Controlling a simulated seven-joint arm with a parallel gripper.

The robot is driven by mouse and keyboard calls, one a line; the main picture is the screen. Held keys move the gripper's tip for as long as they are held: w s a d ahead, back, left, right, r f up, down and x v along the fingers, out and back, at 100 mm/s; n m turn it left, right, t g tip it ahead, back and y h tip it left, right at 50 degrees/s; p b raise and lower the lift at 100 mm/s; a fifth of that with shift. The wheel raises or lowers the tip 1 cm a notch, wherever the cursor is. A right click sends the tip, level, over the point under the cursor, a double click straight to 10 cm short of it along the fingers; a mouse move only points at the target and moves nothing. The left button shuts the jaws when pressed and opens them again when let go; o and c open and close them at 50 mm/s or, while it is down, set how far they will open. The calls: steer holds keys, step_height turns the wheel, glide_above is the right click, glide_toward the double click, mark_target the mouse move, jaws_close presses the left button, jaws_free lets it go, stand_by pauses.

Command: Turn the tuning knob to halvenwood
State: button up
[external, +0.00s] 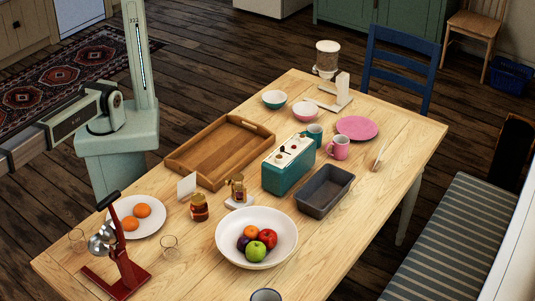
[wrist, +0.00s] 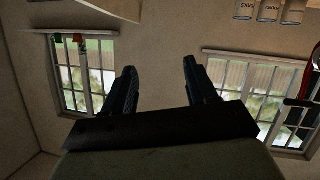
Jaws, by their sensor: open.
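The radio (external: 289,164) is a teal box with a pale top panel, standing near the middle of the wooden table. Small dark and red knobs (external: 287,150) show on its top, but the station names are too small to read. My gripper (wrist: 160,85) shows in the wrist view with its two dark fingers apart and nothing between them. That view faces the room's windows and wall, and the radio is not in it. In the external view my arm is at the left, away from the radio, and the gripper's fingers are out of frame.
A wooden tray (external: 178,165) lies left of the radio and a grey loaf pan (external: 349,186) right of it. Teal (external: 315,133) and pink mugs (external: 339,148) stand close behind. Jars (external: 199,207), a fruit bowl (external: 286,260) and a red juicer (external: 124,262) are nearer the front.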

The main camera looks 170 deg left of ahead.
steer(key=a+r+n+g+y, duration=0.1)
steer(key=a+r+n, duration=0.25)
steer(key=a, duration=0.75)
steer(key=w+a+r+n+g+y, duration=0.1)
steer(key=a+r+n, duration=0.25)
steer(key=a, duration=0.85)
steer(key=a+r+n+g+y, duration=0.15)
steer(key=a+r, duration=0.35)
steer(key=a, duration=0.6)
steer(key=s+a+r+n+g+y, duration=0.1)
steer(key=s+a+r+n, duration=0.25)
steer(key=a, duration=0.55)
steer(key=s+a+r+n+g, duration=0.2)
steer(key=s+a, duration=0.2)
steer(key=a, duration=0.6)
steer(key=s+a+r+n+g+y, duration=0.1)
steer(key=s+a+r+n, duration=0.2)
steer(key=a, duration=0.6)
steer(key=m+g+h, duration=0.4)
steer(key=m+h, duration=0.3)
steer(key=h, duration=0.7)
glide_toward(279, 156)
steer(key=shift+y, duration=0.35)
steer(key=f, duration=0.8)
steer(key=shift+w+d+f, duration=0.2)
steer(key=shift+w+d, duration=0.05)
